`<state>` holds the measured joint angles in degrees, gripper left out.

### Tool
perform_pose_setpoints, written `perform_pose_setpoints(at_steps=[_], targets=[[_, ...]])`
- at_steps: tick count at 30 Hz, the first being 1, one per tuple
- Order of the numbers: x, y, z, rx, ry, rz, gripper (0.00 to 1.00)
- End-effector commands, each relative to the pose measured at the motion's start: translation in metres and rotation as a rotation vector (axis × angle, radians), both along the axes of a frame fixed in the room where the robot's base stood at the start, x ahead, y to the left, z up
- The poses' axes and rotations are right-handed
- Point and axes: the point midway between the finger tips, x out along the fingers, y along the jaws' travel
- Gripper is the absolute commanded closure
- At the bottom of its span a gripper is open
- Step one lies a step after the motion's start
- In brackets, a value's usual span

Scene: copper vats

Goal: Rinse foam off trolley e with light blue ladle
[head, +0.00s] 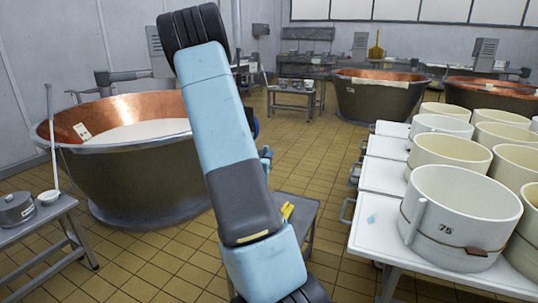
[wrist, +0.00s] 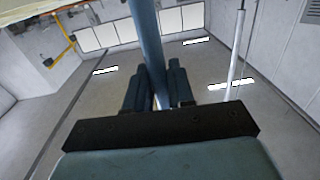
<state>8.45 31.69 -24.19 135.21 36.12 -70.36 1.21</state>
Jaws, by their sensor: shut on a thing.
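My gripper (wrist: 160,90) is shut on a blue shaft (wrist: 148,40) in the wrist view, which looks like the handle of the light blue ladle. The shaft runs from between the fingers to the top edge; the ladle's bowl is not visible. In the head view my arm crosses the middle and hides the gripper and ladle. White-topped trolleys (head: 385,240) stand in a row at the right. No letters are readable, so I cannot tell which is trolley e. A small pale blue patch (head: 372,219), possibly foam, lies on the nearest trolley's top.
Several cream moulds (head: 455,210) stand on the trolleys. A copper vat (head: 135,180) with white liquid is at the left, more vats (head: 375,95) behind. A grey bench (head: 30,225) holds a pot and a white long-handled ladle (head: 52,150). Tiled floor (head: 310,150) lies between.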

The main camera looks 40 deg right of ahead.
Motion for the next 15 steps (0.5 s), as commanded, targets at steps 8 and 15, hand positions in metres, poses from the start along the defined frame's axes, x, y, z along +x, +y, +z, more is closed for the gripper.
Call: perform_pose_setpoints(at_steps=[8, 15], targets=[[-0.006, -0.008, -0.031, 0.001, 0.003, -0.015, 1.00], [-0.007, -0.009, -0.061, 0.001, 0.004, -0.017, 1.00]])
